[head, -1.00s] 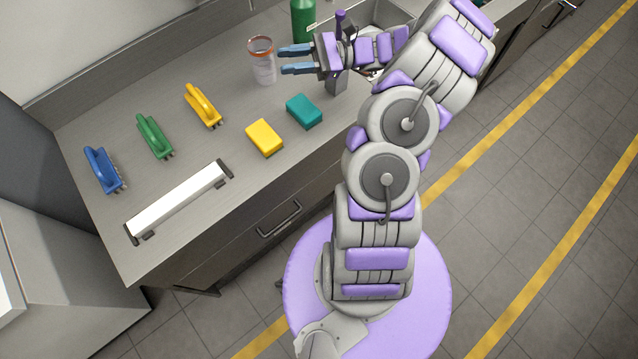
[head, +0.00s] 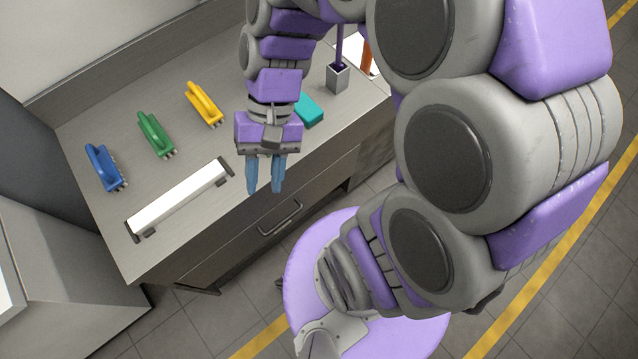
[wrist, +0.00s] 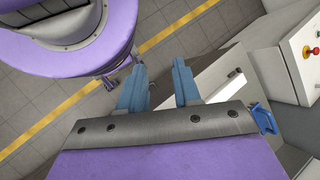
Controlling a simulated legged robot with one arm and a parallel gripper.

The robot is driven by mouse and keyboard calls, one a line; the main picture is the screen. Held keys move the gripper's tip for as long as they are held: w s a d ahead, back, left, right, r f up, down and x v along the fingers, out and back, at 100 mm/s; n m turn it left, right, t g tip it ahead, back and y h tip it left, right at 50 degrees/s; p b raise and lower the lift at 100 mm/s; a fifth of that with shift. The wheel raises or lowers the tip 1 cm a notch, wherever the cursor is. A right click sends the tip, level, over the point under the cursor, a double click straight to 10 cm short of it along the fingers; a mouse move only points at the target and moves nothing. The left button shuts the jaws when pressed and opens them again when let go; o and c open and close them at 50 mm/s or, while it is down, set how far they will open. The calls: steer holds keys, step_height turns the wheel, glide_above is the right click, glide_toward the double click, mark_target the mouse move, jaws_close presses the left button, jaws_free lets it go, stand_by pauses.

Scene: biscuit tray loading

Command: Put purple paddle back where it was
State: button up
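A thin purple shaft (head: 339,45), which may be the purple paddle, stands upright in a small grey square holder (head: 338,80) at the right of the counter. Its upper end is hidden behind my arm, so I cannot tell its full shape. My gripper (head: 265,188) is to the left of the holder and apart from it, over the counter's front edge, fingers pointing toward the drawer. Its two blue fingers are apart with nothing between them. The wrist view also shows the gripper (wrist: 158,72) open and empty.
A white bar (head: 178,198) is near the front edge. A teal sponge (head: 309,109) is partly behind my gripper. An orange object (head: 366,57) shows beside my arm.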

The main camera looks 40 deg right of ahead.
steer(key=s+d+n+t+h, duration=0.2)
steer(key=s+d+n+h, duration=0.1)
steer(key=s+d+h, duration=0.2)
steer(key=shift+s+d+f+t, duration=0.35)
steer(key=shift+s+d, duration=0.25)
steer(key=shift+s, duration=0.4)
stand_by(0.5)
